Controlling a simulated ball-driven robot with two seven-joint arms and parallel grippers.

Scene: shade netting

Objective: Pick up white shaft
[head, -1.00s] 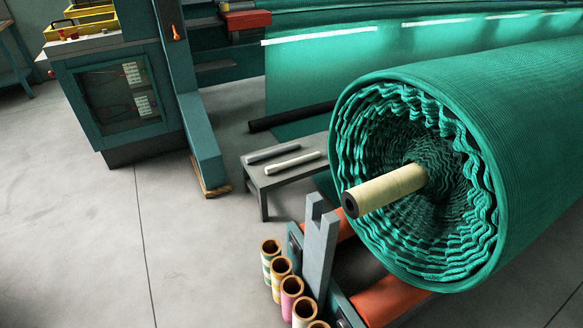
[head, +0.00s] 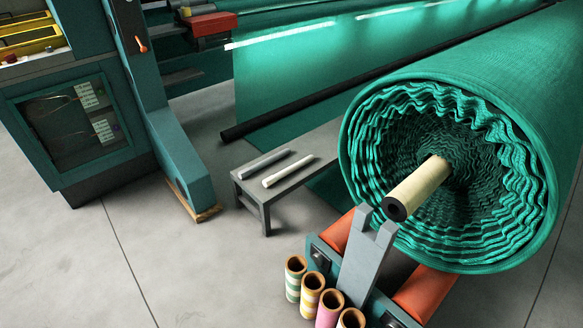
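The white shaft (head: 288,171) lies flat on a low grey table (head: 253,192), on the side nearer to me. A grey shaft (head: 263,164) lies roughly parallel to it on the same table, just to its left and apart from it. Neither of my grippers is in the head view, and nothing touches the white shaft.
A big green netting roll (head: 450,170) on a cardboard core (head: 418,188) stands to the right, with a grey forked bracket (head: 366,262) before it. Several coloured tubes (head: 311,296) stand in front. A teal machine (head: 80,120) stands at left. Floor (head: 180,260) before the table is open.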

